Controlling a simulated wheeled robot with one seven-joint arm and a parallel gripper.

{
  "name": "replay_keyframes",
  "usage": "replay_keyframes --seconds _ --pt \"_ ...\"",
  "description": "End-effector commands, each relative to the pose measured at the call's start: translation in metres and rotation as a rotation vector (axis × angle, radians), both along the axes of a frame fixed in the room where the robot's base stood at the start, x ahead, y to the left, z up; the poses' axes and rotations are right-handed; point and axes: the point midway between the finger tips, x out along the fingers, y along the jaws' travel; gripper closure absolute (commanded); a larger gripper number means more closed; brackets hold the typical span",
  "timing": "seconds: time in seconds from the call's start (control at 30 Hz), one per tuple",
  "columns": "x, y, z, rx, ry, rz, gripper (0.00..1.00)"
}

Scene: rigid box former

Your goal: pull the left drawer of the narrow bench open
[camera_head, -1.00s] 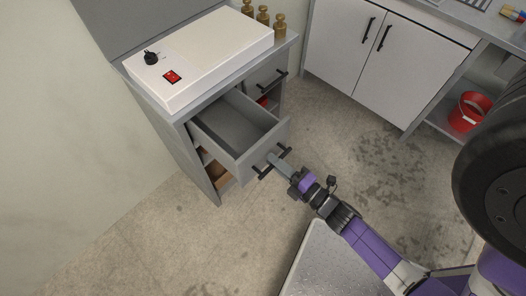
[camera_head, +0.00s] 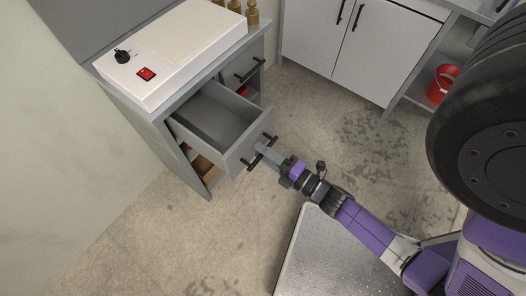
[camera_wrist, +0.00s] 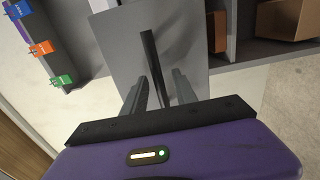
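The narrow bench (camera_head: 190,152) is grey and stands against the wall at the left. Its left drawer (camera_head: 241,147) is pulled out, with its empty-looking inside visible from above. The drawer's dark bar handle (camera_head: 269,143) is on its front; it also shows in the wrist view (camera_wrist: 149,52). My gripper (camera_head: 262,152) is at this handle. In the wrist view my gripper (camera_wrist: 158,82) has its two fingers apart, one on each side of the bar, with gaps visible. Whether a finger touches the bar farther in is unclear.
The right drawer (camera_head: 248,74) is shut. A white box with a knob and red switch (camera_head: 170,50) and brass weights (camera_head: 252,14) stand on the bench top. White cabinets (camera_head: 345,50) and a red bucket (camera_head: 441,85) are at the back.

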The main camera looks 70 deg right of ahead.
Motion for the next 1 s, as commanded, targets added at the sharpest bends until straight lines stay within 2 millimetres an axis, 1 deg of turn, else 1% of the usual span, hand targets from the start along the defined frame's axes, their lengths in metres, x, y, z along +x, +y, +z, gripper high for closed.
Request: replay_keyframes --seconds 0.3,0.4,0.5,0.63,1.0 --pt "-0.047 0.013 -0.003 0.001 0.005 -0.002 0.66" --pt "-0.06 0.017 -0.002 0.001 0.004 -0.002 0.66" --pt "-0.068 0.019 -0.001 0.0 0.001 -0.001 0.66" --pt "-0.072 0.021 -0.001 0.001 0.002 -0.001 0.66" --pt "-0.072 0.021 -0.001 0.0 0.001 -0.001 0.66"
